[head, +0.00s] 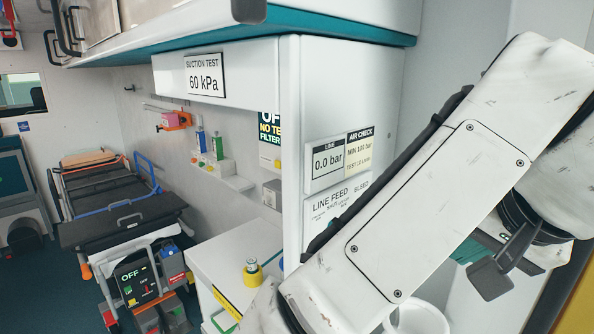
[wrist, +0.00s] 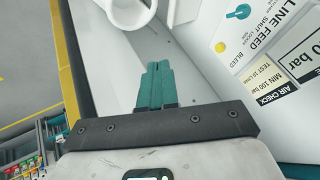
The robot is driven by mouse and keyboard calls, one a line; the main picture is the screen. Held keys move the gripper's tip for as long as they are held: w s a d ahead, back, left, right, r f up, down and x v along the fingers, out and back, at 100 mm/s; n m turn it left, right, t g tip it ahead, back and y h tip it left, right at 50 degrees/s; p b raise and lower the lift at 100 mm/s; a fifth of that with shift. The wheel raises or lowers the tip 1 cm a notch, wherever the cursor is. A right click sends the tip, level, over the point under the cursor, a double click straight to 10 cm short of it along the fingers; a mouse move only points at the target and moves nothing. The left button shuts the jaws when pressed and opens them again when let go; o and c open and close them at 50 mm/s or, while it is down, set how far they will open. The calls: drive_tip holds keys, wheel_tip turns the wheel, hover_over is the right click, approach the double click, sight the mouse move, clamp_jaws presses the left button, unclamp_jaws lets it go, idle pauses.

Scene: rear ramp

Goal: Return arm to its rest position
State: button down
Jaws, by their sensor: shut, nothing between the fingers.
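My arm fills the right half of the head view, its large white link slanting from lower left to upper right in front of the cabinet. In the wrist view my gripper (wrist: 157,85) shows as two teal fingers pressed together, with nothing between them. The fingers point toward a white cup-like vessel (wrist: 128,14) at the top edge and appear apart from it. A pale surface lies around the fingertips.
A white cabinet (head: 292,150) with the "LINE FEED" panel (head: 325,212) stands close beside my arm; the panel also shows in the wrist view (wrist: 262,38). A teal-edged overhead locker (head: 345,16) hangs above. A stretcher (head: 110,205) stands at the left. A white counter (head: 235,255) lies below.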

drive_tip(key=s+d+f+n+h, duration=0.15)
drive_tip(key=d+f, duration=0.25)
drive_tip(key=f, duration=0.4)
drive_tip(key=s+d+f+n+g+h, duration=0.15)
drive_tip(key=d+f, duration=0.25)
drive_tip(key=f, duration=0.4)
drive_tip(key=s+d+f+n+h, duration=0.15)
drive_tip(key=d+f, duration=0.25)
drive_tip(key=f, duration=0.4)
drive_tip(key=s+a+f+n+g+y, duration=0.1)
drive_tip(key=s+a+f+g+y, duration=0.1)
drive_tip(key=s+f, duration=0.8)
drive_tip(key=s+a+f+n+g+y, duration=0.1)
drive_tip(key=s+a+f+g+y, duration=0.1)
drive_tip(key=s+f, duration=0.9)
drive_tip(key=shift+s+a+f+n+g, duration=0.25)
drive_tip(key=shift+s+a+n+g, duration=0.15)
drive_tip(key=shift+s+a, duration=0.5)
drive_tip(key=shift+r, duration=0.4)
